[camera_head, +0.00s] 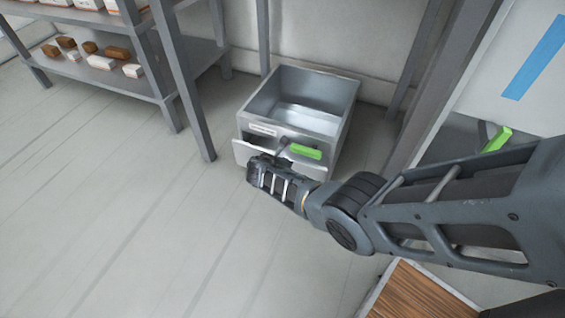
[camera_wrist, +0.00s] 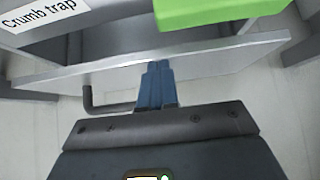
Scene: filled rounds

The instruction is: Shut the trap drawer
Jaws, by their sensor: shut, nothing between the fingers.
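The trap drawer (camera_head: 243,151) is a pale front panel low on a grey metal bin (camera_head: 346,92). It stands a little out from the bin, with a dark gap above it. In the wrist view its front (camera_wrist: 95,69) runs across under a label reading "Crumb trap" (camera_wrist: 40,22), and a dark bent handle (camera_wrist: 88,100) shows below. My gripper (camera_head: 282,149) is at the drawer's front, fingers shut and empty. In the wrist view the blue fingertips (camera_wrist: 157,68) are up against the panel's lower edge; whether they touch cannot be told.
A shelf rack (camera_head: 183,80) with brown and white items stands left. A wooden surface (camera_head: 420,295) is at the lower right. The floor (camera_head: 120,220) to the left is clear.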

